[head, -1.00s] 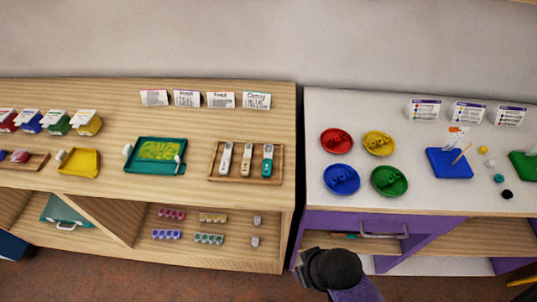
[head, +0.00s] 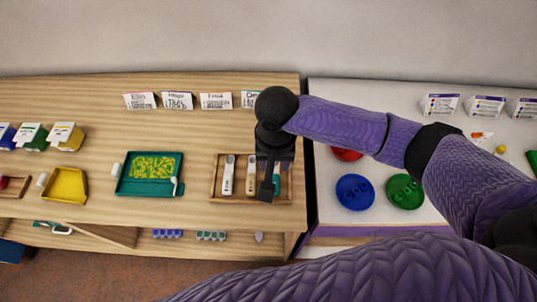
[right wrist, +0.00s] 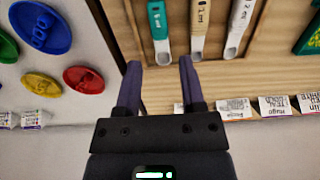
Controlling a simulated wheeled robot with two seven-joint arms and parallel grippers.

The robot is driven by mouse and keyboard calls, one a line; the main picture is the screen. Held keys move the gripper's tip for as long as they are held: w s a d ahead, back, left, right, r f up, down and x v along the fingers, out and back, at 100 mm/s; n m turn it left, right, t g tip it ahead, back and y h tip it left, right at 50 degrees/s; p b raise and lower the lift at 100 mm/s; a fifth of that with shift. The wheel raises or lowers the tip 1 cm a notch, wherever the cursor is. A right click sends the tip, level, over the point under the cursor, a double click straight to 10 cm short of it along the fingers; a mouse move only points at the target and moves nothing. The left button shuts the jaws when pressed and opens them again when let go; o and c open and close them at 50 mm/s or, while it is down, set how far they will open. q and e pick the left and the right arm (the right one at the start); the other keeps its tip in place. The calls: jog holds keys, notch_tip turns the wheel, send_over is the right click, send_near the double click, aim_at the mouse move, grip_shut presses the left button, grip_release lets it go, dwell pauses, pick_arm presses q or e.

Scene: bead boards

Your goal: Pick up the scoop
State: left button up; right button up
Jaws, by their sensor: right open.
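Three long-handled scoops lie side by side in a wooden tray (head: 216,190): a white one (head: 228,175), a beige one (head: 251,174) and a teal one (head: 276,184). They also show at the top of the right wrist view: teal (right wrist: 158,22), beige (right wrist: 199,18) and white (right wrist: 240,25). My right gripper (head: 268,190) is over the right part of the tray and partly hides the teal scoop. In the right wrist view its two fingers (right wrist: 160,66) are apart with nothing between them, near the teal scoop's bowl end. My left gripper is out of view.
A teal tray (head: 126,187) of yellow-green beads and a yellow tray (head: 66,184) lie left on the wooden table. Label cards (head: 216,101) stand behind the scoops. On the white table at right are red, blue (head: 355,191) and green (head: 405,191) dishes.

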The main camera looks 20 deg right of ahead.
aim_at(275, 182)
jog(key=f, duration=0.1)
jog(key=s+f+b, duration=0.1)
jog(key=f, duration=0.1)
jog(key=shift+f, duration=0.25)
jog(key=f, duration=0.2)
jog(key=f+b, duration=0.1)
jog(key=w+f+b, duration=0.1)
jog(key=f, duration=0.1)
jog(key=shift+d+f, duration=0.15)
jog(key=shift+f, duration=0.2)
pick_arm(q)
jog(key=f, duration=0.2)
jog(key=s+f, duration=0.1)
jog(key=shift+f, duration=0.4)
pick_arm(e)
jog(key=shift+r, duration=0.1)
grip_shut()
